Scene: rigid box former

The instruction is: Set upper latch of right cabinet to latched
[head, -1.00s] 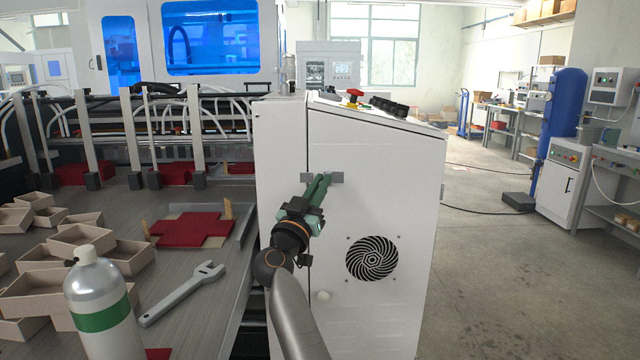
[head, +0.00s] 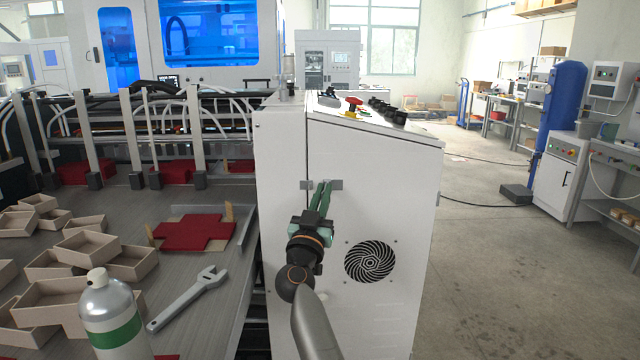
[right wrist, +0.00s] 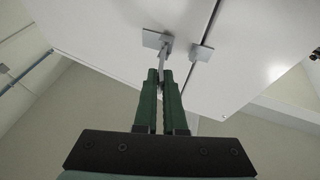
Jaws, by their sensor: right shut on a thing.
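The white right cabinet (head: 375,200) stands in the middle of the head view. Its upper latch (head: 336,184) is a small grey fitting high on the front, with a grey keeper plate (head: 307,185) across the door seam. In the right wrist view, the latch base plate (right wrist: 153,40) and the keeper (right wrist: 202,53) sit on either side of the seam. My left gripper is not in view.
A round fan grille (head: 370,262) is below the latch. A worktable on the left holds cardboard trays (head: 88,248), a red box blank (head: 195,232), a wrench (head: 188,300) and a spray bottle (head: 108,315). Floor (head: 500,280) right of the cabinet is open.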

